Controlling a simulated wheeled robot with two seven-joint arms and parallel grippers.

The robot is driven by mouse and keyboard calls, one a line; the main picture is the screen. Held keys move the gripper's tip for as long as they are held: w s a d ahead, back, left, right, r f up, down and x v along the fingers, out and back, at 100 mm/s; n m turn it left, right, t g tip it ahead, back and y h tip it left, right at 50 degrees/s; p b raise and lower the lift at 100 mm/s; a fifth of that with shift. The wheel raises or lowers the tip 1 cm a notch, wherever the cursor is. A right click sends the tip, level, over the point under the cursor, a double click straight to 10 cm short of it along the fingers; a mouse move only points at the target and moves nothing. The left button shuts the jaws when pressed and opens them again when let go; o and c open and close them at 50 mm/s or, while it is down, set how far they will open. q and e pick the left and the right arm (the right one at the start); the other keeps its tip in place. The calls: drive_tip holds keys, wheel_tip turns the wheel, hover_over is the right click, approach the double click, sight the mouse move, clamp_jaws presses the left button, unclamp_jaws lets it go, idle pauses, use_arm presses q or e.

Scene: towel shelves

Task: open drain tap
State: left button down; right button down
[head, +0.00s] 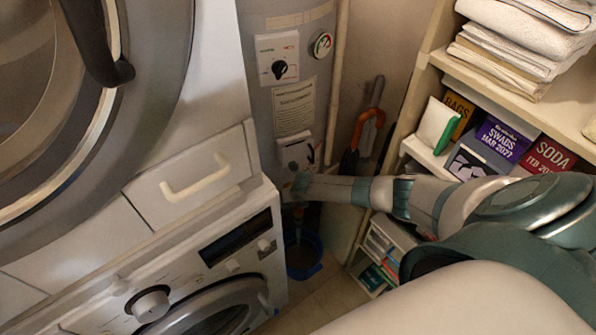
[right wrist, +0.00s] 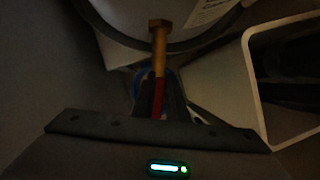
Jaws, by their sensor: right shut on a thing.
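The drain tap shows in the right wrist view as a brass stub with a hex end (right wrist: 159,38) and a red lever (right wrist: 160,98) below it. It sits at the lower part of the grey cylindrical tank (head: 316,72). My right gripper (right wrist: 153,99) is shut on the red lever, its dark fingers partly hiding it. In the head view my right gripper (head: 298,188) is in front of the tank's base and mostly covers the tap. A blue bucket (head: 303,268) stands on the floor below. My left gripper is not in view.
A washing machine (head: 190,270) and a dryer (head: 160,120) stand close on the left. Shelves with folded towels (head: 520,40) and boxes (head: 500,145) are on the right. An orange-handled tool (head: 376,117) leans in the corner. The gap around the tank is narrow.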

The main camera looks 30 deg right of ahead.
idle(0.3)
drive_tip(key=c, duration=1.8)
unclamp_jaws()
drive_tip(key=shift+o, duration=0.2)
drive_tip(key=shift+r, duration=0.1)
drive_tip(key=p+v, duration=1.4)
drive_tip(key=v, duration=0.3)
drive_tip(key=shift+p, duration=0.3)
drive_tip(key=shift+r, duration=0.1)
